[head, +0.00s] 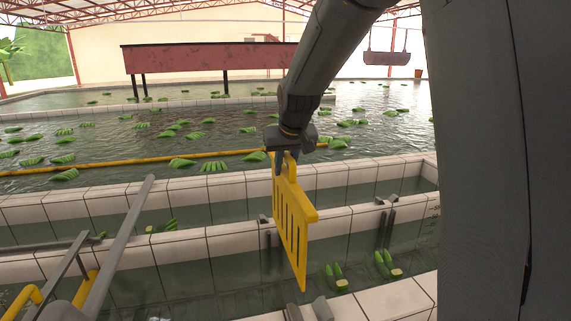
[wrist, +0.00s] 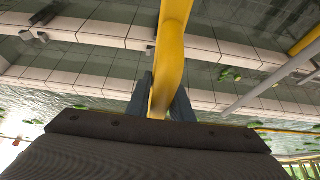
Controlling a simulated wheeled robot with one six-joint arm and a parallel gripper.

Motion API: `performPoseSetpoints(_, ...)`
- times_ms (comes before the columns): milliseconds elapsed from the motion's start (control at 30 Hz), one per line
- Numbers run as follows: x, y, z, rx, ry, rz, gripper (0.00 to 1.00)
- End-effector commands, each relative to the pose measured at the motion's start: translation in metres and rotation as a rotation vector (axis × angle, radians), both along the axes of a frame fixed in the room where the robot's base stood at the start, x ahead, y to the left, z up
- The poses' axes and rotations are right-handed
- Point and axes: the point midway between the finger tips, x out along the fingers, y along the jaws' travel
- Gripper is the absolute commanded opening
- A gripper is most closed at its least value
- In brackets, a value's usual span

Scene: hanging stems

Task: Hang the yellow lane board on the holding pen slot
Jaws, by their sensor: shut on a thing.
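The yellow lane board (head: 292,225), a slatted panel with a loop handle on top, hangs from my gripper (head: 284,158). The gripper is shut on the handle. The board is tilted in the picture and hangs in front of the tiled channel walls. In the wrist view, the yellow board (wrist: 173,40) runs up from between the dark fingers (wrist: 160,98). Dark slot brackets show on the tiled walls: one pair (head: 386,227) right of the board, one (head: 266,232) just left of it and partly hidden, and one (head: 310,311) at the bottom edge. I cannot tell which is the holding pen slot.
Tiled walls (head: 225,187) divide the water channels. Green banana bunches (head: 215,167) float in the pool, and a few lie in the near channel (head: 335,277). A yellow floating boom (head: 130,162) crosses the water. Grey rails (head: 120,245) and a yellow handle (head: 22,300) stand at lower left.

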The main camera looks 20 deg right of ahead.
Motion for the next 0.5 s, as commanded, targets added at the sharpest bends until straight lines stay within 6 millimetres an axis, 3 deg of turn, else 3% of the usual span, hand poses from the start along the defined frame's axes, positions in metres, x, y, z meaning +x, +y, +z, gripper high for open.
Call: performPoseSetpoints(500,0.001,-0.001,-0.040,0.000,-0.003,-0.001,0.00)
